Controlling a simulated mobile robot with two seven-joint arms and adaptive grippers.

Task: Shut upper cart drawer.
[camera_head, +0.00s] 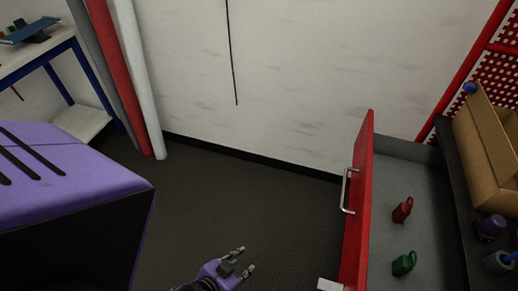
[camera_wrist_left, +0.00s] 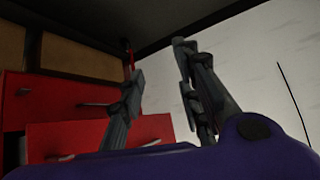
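The cart drawer (camera_head: 357,210) stands pulled out at the right of the head view, with its red front and silver handle (camera_head: 346,191) facing left. Its grey inside holds a red item (camera_head: 402,210) and a green item (camera_head: 404,263). My left gripper (camera_head: 247,260) is at the bottom centre, left of the drawer front and apart from it. Its fingers are spread with nothing between them. In the left wrist view the gripper (camera_wrist_left: 160,60) also shows open, with red drawer fronts (camera_wrist_left: 50,100) behind and to its left. My right gripper is not in view.
A cardboard box (camera_head: 488,145) and a purple-capped item (camera_head: 490,227) sit on the cart's dark top at the right edge. A workbench (camera_head: 35,50) stands at the upper left. Open dark floor (camera_head: 240,200) lies between the wall and my gripper.

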